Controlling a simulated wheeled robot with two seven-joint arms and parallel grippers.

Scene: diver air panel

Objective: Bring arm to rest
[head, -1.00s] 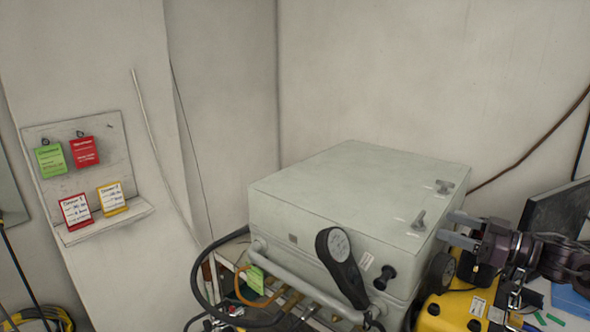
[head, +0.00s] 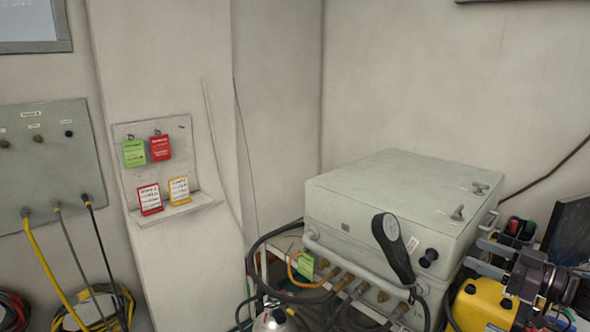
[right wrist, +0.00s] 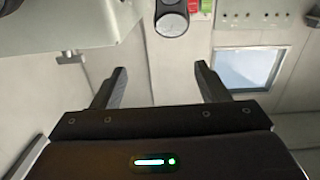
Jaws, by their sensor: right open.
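My right gripper (head: 476,254) is at the right side of the grey-green panel box (head: 385,200), fingers pointing left toward it. Its jaws are open and empty. In the right wrist view the two dark fingers of this gripper (right wrist: 161,75) stand wide apart with nothing between them. I cannot tell whether a fingertip touches the box side. My left gripper is not in view.
A tag board (head: 155,165) is on the wall at left.

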